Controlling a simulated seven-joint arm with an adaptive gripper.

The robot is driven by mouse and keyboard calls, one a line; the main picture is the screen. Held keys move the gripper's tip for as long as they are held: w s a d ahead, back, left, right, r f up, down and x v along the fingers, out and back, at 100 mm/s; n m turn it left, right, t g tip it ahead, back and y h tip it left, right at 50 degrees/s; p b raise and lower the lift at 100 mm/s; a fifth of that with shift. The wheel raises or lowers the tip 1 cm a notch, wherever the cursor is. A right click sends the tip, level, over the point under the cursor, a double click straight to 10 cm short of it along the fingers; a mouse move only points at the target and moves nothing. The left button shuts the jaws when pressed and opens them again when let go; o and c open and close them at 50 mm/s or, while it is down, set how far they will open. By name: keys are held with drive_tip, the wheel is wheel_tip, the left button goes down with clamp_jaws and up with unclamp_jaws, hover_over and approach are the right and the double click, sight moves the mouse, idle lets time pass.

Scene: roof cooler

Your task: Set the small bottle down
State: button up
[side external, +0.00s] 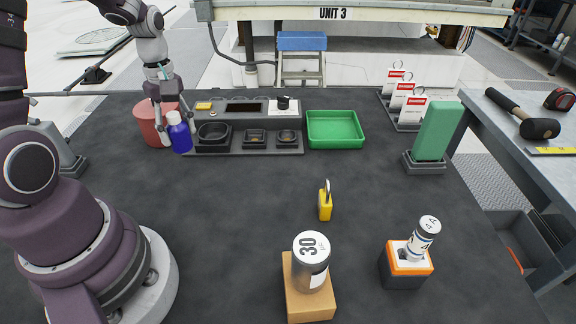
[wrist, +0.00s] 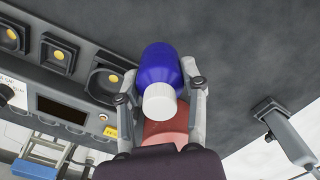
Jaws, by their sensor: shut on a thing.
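The small bottle is blue with a white cap. In the side external view the bottle (side external: 180,137) is upright at the back left of the dark mat, in front of a red cup (side external: 146,128). My gripper (side external: 172,112) reaches down from above and is shut on the bottle near its upper part. In the wrist view the bottle (wrist: 161,64) lies between the two fingers of my gripper (wrist: 160,92), cap toward the camera. I cannot tell whether its base touches the mat.
A dark tool rack (side external: 250,140) with square wells stands just right of the bottle. A green tray (side external: 335,130) is farther right. The mat's middle is clear.

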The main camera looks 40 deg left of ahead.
sight(172, 114)
wheel_tip(172, 114, down, 7)
drive_tip(key=shift+r, duration=0.1)
drive_tip(key=o, duration=1.2)
drive_tip(key=shift+c, duration=0.2)
wheel_tip(172, 114, up, 12)
drive_tip(key=shift+f, duration=0.1)
drive_tip(key=s+d+r+m+t, duration=0.2)
drive_tip(key=d+m, duration=0.4)
drive_tip(key=m, duration=0.3)
drive_tip(key=s+d+r+m+t, duration=0.2)
drive_tip(key=d+r+m+t, duration=0.1)
drive_tip(key=d+r+m, duration=0.2)
drive_tip(key=d+m, duration=0.2)
drive_tip(key=m, duration=0.2)
drive_tip(key=shift+d+t, duration=0.2)
drive_tip(key=shift+t, duration=0.1)
